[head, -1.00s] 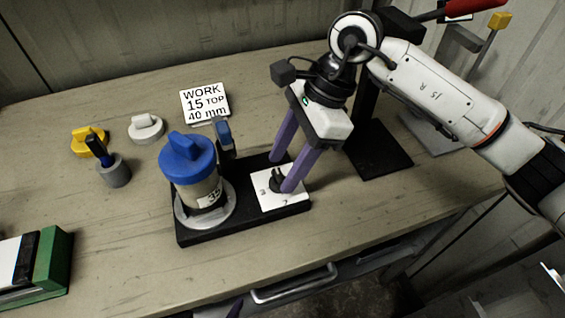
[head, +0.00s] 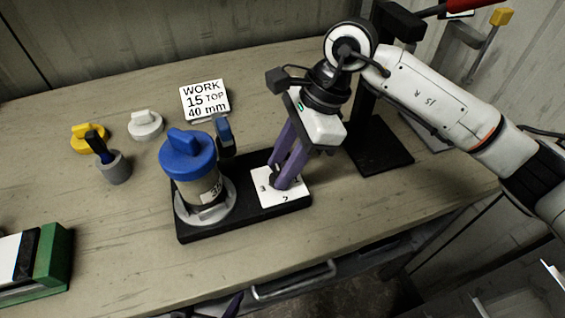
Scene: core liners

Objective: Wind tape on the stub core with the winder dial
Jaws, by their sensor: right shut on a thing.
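My right gripper (head: 279,180) has purple fingers and is shut on the small dark winder dial (head: 276,170). The dial stands on a white numbered plate (head: 266,200) at the right end of a black base (head: 248,219); the fingers hide much of it. At the left of that base, a stub core (head: 196,191) with a blue cap (head: 188,156) stands upright on a round grey disc (head: 228,212). A small dark blue upright piece (head: 224,136) stands behind it.
A white knob (head: 146,125), a yellow knob (head: 85,139) and a grey cup (head: 115,169) with a blue-handled tool stand left. A green block (head: 54,262) is at lower left. A black stand (head: 378,155) is right.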

